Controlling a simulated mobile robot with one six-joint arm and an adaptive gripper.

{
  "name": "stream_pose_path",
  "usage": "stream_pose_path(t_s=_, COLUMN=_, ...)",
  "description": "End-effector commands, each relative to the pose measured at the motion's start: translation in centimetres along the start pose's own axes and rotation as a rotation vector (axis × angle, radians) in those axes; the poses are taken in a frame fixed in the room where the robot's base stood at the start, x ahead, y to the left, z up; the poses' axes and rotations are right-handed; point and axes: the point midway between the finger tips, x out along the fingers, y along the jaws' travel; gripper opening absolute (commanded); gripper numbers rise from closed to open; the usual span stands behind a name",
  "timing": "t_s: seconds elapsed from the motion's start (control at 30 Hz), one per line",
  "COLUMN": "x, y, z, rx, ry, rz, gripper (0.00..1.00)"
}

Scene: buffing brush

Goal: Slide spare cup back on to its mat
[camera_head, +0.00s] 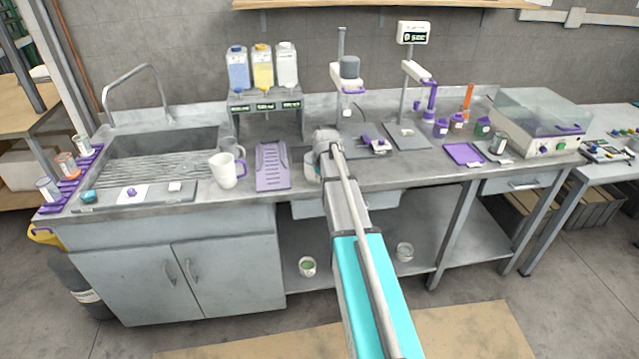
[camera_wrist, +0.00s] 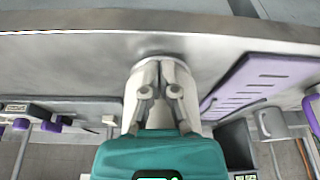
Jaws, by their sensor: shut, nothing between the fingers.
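My gripper (camera_wrist: 160,78) is shut and empty in the wrist view, low over the counter near its front edge. A pale rounded body (camera_wrist: 192,100), probably the spare cup, shows around and behind the fingers; whether they touch it I cannot tell. In the head view my arm hides the fingertips, and a pale cup-like shape (camera_head: 311,171) shows just left of the arm, right of the purple slotted board (camera_head: 272,168). That board also shows in the wrist view (camera_wrist: 250,82). I cannot make out the cup's mat; my arm covers that part of the counter.
A white mug (camera_head: 226,172) with a purple handle and a grey mug (camera_head: 231,148) stand left of the board. Bottle dispensers (camera_head: 264,98) stand behind. A stand with a dark-topped head (camera_head: 347,78) and a purple tray (camera_head: 463,153) are to the right. The counter's front edge is close.

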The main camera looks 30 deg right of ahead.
Motion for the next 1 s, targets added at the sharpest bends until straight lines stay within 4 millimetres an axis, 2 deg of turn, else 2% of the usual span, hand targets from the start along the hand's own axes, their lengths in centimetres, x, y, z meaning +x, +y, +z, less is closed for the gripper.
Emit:
stream_pose_path(t_s=0.4, x=0.1, y=0.0, z=-0.2, rx=0.000, ry=0.000, rz=0.000, gripper=0.00)
stream_pose_path(t_s=0.53, x=0.3, y=0.1, z=-1.0, rx=0.000, ry=0.000, rz=0.000, gripper=0.00)
stream_pose_path(t_s=0.67, x=0.9, y=0.1, z=-2.9, rx=0.000, ry=0.000, rz=0.000, gripper=0.00)
stream_pose_path(t_s=1.0, x=2.8, y=0.1, z=-9.2, rx=0.000, ry=0.000, rz=0.000, gripper=0.00)
